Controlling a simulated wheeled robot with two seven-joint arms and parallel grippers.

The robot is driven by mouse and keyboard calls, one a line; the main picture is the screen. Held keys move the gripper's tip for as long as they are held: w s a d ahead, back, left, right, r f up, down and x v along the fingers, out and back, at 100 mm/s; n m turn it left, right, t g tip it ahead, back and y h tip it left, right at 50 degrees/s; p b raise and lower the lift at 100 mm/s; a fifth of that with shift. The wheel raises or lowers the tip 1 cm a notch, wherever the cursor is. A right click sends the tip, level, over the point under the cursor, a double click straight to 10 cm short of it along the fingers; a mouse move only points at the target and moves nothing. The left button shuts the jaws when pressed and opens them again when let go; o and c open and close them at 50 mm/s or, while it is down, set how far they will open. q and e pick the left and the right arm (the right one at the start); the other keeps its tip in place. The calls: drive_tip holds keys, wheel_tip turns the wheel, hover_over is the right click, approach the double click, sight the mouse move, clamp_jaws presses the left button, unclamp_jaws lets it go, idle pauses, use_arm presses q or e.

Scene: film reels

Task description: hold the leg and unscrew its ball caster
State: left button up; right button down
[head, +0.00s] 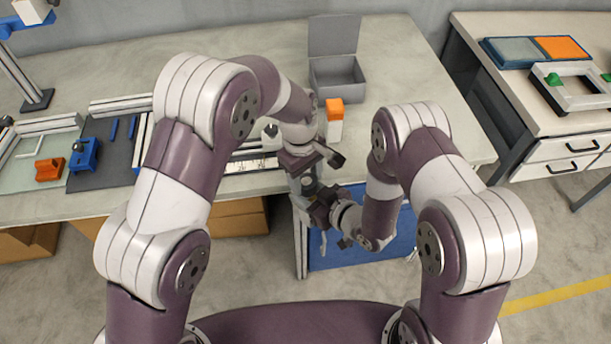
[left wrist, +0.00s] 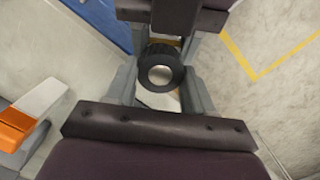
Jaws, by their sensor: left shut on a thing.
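In the left wrist view a ball caster (left wrist: 160,72), a dark round housing with a silver ball, faces the camera. My left gripper (left wrist: 160,88) has a finger on each side of it and is shut on it. In the head view my left gripper (head: 308,182) points down at the table's front edge. My right gripper (head: 318,206) is just below it, and also shows at the top of the left wrist view (left wrist: 165,45).
An open grey box (head: 337,78) and an orange-topped white block (head: 334,122) stand on the table (head: 410,75) behind the grippers. Blue and orange fixtures and metal bars lie at the left. A blue panel (head: 362,252) is below the front edge.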

use_arm(q)
drive_tip(key=shift+w+a+r, duration=0.1)
drive_tip(key=shift+r, duration=0.9)
